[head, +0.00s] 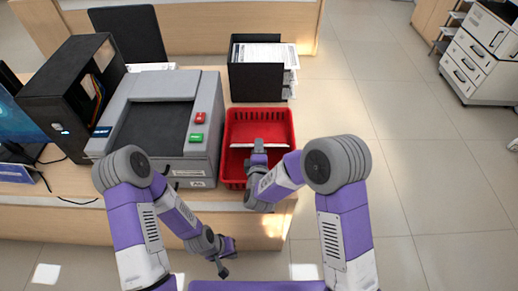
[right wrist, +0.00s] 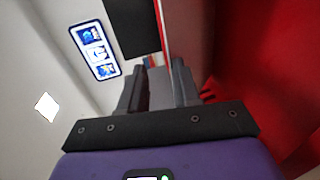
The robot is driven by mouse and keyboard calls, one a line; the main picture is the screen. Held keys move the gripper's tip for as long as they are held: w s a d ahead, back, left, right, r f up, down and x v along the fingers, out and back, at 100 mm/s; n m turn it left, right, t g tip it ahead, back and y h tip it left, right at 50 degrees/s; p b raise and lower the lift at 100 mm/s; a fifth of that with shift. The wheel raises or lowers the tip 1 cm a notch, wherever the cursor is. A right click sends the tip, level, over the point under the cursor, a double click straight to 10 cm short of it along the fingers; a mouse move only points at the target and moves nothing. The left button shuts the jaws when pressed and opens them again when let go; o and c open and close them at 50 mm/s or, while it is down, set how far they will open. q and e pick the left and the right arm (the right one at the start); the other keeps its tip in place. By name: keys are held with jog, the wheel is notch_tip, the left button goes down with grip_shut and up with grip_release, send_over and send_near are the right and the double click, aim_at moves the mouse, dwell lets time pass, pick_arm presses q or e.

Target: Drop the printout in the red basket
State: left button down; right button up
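The red basket (head: 285,118) stands on the counter right of the grey printer. My right gripper (head: 259,147) reaches into the space over it, pointing away from me. The printout (head: 240,146) shows as a thin pale strip, almost edge-on, across the basket at the fingertips. In the right wrist view a grey sheet-like face (right wrist: 190,35) runs down to the fingers (right wrist: 165,85), which look closed on its edge; the red basket wall (right wrist: 265,60) is to the right. My left gripper (head: 227,258) is open and empty, low in front of the counter.
The grey printer (head: 155,125) with red and green buttons stands left of the basket. A black paper tray (head: 257,80) stands behind it. A black binder box (head: 70,90) is farther left. The floor to the right is clear up to a white drawer cabinet (head: 475,60).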

jog(key=p+v, duration=0.1)
jog(key=v, duration=0.6)
jog(key=shift+s, duration=0.3)
dwell(0.4)
